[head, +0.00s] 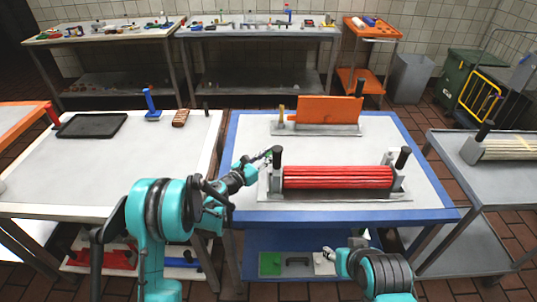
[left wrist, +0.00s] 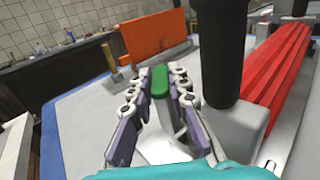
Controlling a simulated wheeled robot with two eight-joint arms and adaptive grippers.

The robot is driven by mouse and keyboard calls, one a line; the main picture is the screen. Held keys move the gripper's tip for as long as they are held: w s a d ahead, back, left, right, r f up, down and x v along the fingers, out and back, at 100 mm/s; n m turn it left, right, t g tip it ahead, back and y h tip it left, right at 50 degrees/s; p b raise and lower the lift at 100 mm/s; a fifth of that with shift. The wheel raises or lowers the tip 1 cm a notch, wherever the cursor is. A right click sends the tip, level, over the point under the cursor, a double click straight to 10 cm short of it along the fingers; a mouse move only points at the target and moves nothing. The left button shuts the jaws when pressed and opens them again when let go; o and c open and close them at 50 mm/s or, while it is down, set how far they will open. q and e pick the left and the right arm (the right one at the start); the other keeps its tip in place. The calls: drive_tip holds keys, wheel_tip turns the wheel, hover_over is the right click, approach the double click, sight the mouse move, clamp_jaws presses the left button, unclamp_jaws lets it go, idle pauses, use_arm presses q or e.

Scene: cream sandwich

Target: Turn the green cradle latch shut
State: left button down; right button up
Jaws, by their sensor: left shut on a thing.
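The green cradle latch (left wrist: 159,82) shows between the fingertips of my left gripper (left wrist: 163,92) in the left wrist view. My left gripper is shut on it. In the head view my left gripper (head: 262,158) is at the left end of the grey cradle (head: 262,190), beside a black upright post (head: 277,157). The cradle holds a bundle of red rods (head: 335,177). The latch is mostly hidden by the fingers in the head view. My right gripper (head: 328,254) is low at the table's front edge, and its fingers are too small to read.
An orange panel (head: 328,109) stands in another grey stand at the back of the blue-edged table (head: 425,190). A second post (head: 403,158) stands at the cradle's right end. The left table holds a black tray (head: 92,125) and a blue tool (head: 151,104).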

use_arm(q)
drive_tip(key=shift+d+n+t+y, duration=0.1)
drive_tip(key=shift+n+t+y, duration=0.2)
drive_tip(key=shift+y, duration=0.1)
drive_tip(key=c, duration=1.4)
unclamp_jaws()
drive_tip(key=shift+c, duration=0.2)
